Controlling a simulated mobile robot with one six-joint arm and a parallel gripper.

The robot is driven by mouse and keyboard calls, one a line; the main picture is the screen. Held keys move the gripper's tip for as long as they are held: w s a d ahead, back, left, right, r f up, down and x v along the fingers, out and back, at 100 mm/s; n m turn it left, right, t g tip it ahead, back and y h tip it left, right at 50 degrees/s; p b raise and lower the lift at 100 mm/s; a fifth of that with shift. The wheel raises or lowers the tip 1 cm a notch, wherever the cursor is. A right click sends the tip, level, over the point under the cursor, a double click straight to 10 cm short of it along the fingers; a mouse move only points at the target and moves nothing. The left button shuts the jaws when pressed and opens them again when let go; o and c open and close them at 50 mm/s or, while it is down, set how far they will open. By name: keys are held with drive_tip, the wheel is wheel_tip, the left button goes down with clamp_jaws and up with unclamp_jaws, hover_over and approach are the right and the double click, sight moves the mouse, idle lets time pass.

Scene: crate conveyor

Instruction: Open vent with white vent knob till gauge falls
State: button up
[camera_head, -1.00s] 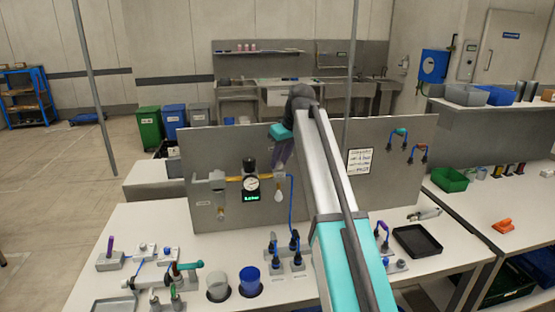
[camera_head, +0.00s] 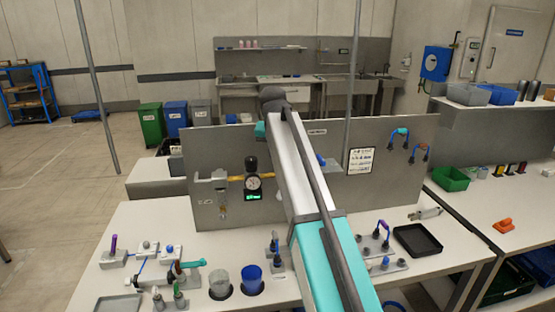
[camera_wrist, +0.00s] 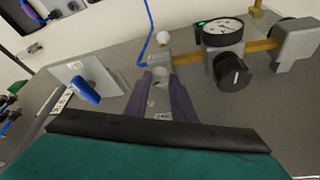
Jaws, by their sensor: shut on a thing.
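My gripper (camera_wrist: 160,96), with its purple fingers, is shut on a small pale knob (camera_wrist: 160,76) on a grey fitting in the wrist view. I take this to be the white vent knob; the fingers hide much of it. A round gauge (camera_wrist: 222,27) with a dark needle sits to the right, above a black knob (camera_wrist: 232,72). The gauge also shows in the head view (camera_head: 253,183), with a green display (camera_head: 253,196) under it, too small to read. In the head view my arm hides the gripper and the vent knob.
A blue lever handle (camera_wrist: 85,90) stands on a plate left of the fingers. A white bulb (camera_wrist: 165,37) and blue tube (camera_wrist: 148,30) are near the fitting. A grey panel (camera_head: 395,185) carries these parts. Cups, small fixtures and a black tray (camera_head: 417,240) occupy the bench.

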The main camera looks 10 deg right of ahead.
drive_tip(key=shift+a+m+g+h, duration=0.1)
drive_tip(key=shift+m+g+h, duration=0.25)
drive_tip(key=shift+m, duration=0.7)
drive_tip(key=shift+a+m+g+h, duration=0.1)
drive_tip(key=shift+m+g+h, duration=0.2)
drive_tip(key=shift+m, duration=0.75)
drive_tip(key=o, duration=1.1)
drive_tip(key=shift+c, duration=0.2)
drive_tip(key=shift+r, duration=0.15)
drive_tip(key=b+v, duration=0.3)
drive_tip(key=v, duration=1)
drive_tip(key=shift+s, duration=0.2)
